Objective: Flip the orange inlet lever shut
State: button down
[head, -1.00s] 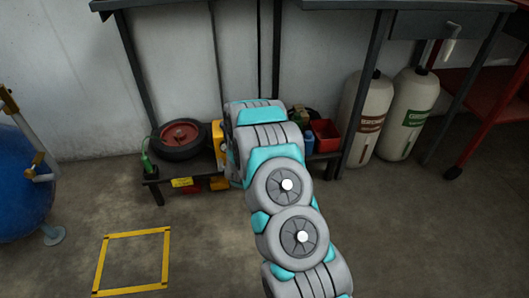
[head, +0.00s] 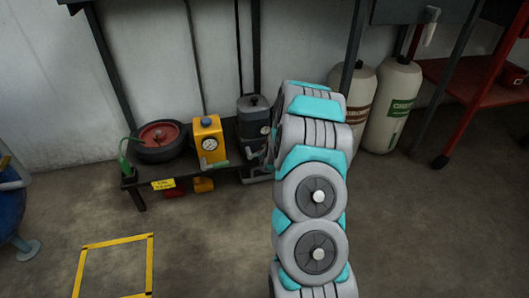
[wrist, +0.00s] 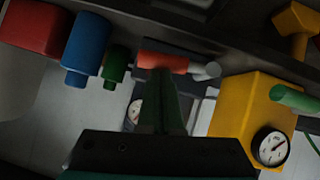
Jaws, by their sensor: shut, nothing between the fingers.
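The orange lever (wrist: 163,62) lies crosswise in the upper middle of the wrist view, with a grey rounded piece (wrist: 206,71) by its right end. Behind it is a dark grey unit with a round gauge (wrist: 134,110), partly covered by my gripper. The dark grey unit (head: 254,118) also stands on the low shelf in the head view, where I cannot make out the lever. My gripper (wrist: 159,76) is shut and empty, its fingertips overlapping the lever's lower edge in the wrist view; I cannot tell if they touch. My arm hides the gripper in the head view.
A yellow unit (head: 209,142) with a gauge and green handle (wrist: 292,98) stands close beside the grey one. Blue (wrist: 87,48), green (wrist: 116,64) and red (wrist: 37,27) objects crowd the other side. Pale cylinders (head: 393,105) stand right of my arm. The front floor is clear.

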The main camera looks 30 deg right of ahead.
jog(key=shift+d+f, duration=0.25)
jog(key=shift+f, duration=0.15)
dwell(0.4)
jog(key=s+a+r, duration=0.2)
jog(key=s+r, duration=0.7)
jog(key=shift+a+r+p, duration=0.2)
jog(key=shift+r+p, duration=0.1)
jog(key=shift+p, duration=0.1)
jog(key=shift+w, duration=0.1)
dwell(0.5)
